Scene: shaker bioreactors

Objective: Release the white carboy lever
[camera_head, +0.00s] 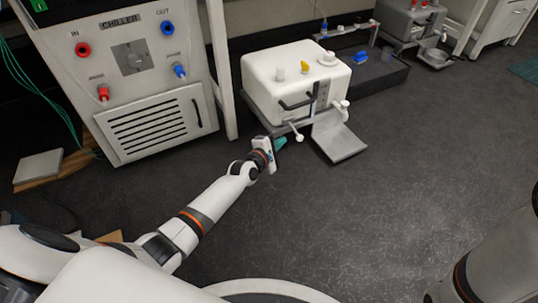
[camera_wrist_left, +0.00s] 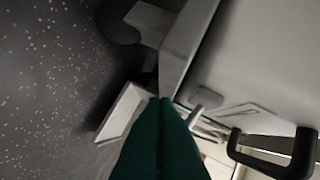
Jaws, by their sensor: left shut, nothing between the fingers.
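The white carboy (camera_head: 288,82) sits on a grey stand in the upper middle of the head view. A small white lever (camera_head: 297,133) sticks out low at its front. My left gripper (camera_head: 282,141) is just left of and below that lever, with its teal fingers together. In the left wrist view the green fingers (camera_wrist_left: 162,102) are shut and empty, pointing at the stand's edge. I cannot tell whether they touch the lever. A black carboy handle (camera_wrist_left: 272,150) shows at the lower right. My right gripper is out of view.
A grey tilted plate (camera_head: 340,142) projects from the stand's front. The chiller (camera_head: 135,75) stands left of the carboy. A dark tray (camera_head: 375,72) lies behind to the right. The dark floor at right (camera_head: 430,160) is clear.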

